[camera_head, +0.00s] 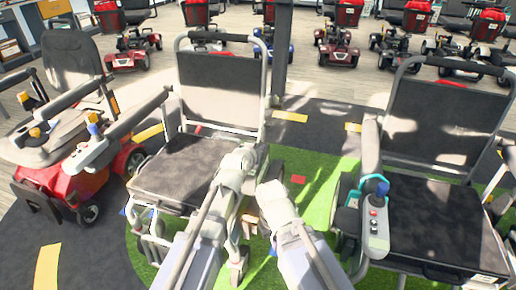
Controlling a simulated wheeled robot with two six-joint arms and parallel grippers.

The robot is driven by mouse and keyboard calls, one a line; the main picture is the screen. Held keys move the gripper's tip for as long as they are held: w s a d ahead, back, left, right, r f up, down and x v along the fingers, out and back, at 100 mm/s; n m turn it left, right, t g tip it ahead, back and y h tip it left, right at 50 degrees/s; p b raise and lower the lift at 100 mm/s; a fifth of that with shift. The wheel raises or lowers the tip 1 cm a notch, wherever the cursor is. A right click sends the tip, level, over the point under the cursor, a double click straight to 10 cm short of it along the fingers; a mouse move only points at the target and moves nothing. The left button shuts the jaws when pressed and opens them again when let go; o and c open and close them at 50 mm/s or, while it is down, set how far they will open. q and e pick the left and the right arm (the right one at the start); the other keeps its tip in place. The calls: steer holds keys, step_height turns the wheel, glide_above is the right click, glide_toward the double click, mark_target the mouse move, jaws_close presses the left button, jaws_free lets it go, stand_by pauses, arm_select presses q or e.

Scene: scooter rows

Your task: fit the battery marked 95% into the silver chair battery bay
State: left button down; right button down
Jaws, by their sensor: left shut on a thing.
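A power chair with a pale silver frame and dark seat and back (218,92) stands left of centre. I take it for the silver chair; its battery bay cannot be made out. My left gripper (246,156) is at the right edge of its seat, in front of the frame's right upright in the picture. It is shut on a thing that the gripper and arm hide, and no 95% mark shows. My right gripper (268,187) is just right of and below the left one, over the green mat; its fingers are too unclear to tell open from shut.
A grey-framed chair (440,115) with a joystick box (376,215) stands close on the right. A red scooter (70,175) stands on the left. Green mat (310,185) shows between the chairs. A dark post (282,45) and more scooters are behind.

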arm_select(q)
step_height(320, 180, down, 8)
steer(key=b, duration=0.6)
steer(key=shift+f+b, duration=0.1)
steer(key=shift+b, duration=0.25)
steer(key=shift+f+b, duration=2.7)
steer(key=shift+r, duration=0.1)
steer(key=shift+s+f, duration=0.15)
steer(key=shift+f, duration=0.1)
steer(key=shift+f+b, duration=0.35)
steer(key=shift+b, duration=0.15)
stand_by(1.0)
steer(key=shift+f+b, duration=1.95)
steer(key=shift+s+f+b, duration=0.15)
steer(key=shift+f+b, duration=0.05)
steer(key=shift+b, duration=0.2)
